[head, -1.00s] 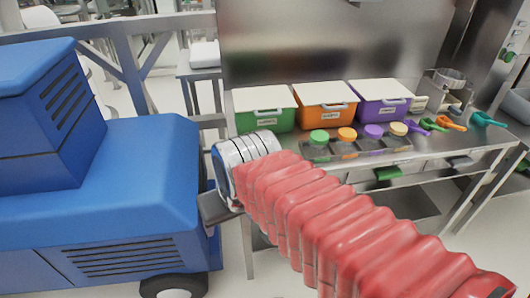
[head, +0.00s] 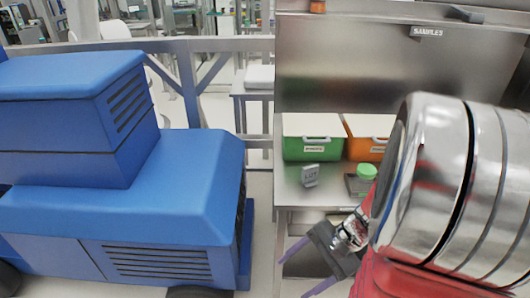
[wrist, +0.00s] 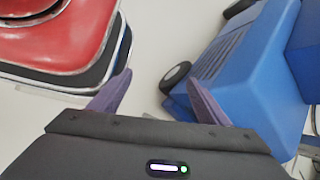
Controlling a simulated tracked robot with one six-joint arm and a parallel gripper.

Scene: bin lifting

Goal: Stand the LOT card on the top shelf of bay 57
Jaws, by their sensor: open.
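A small grey card (head: 310,175), which looks like the LOT card, stands slightly tilted on the steel bench in front of the green bin; its print is too small to read surely. My gripper (head: 294,279) is low in the head view, in front of the bench's edge and apart from the card. Its purple fingers are spread and empty; they also show in the wrist view (wrist: 158,78), with only pale floor between them. No shelf marked bay 57 can be made out.
A green bin (head: 312,124) and an orange bin (head: 364,127) stand at the bench's back. A green-lidded jar (head: 366,172) is right of the card. A blue machine (head: 120,200) fills the left. My arm hides the bench's right side.

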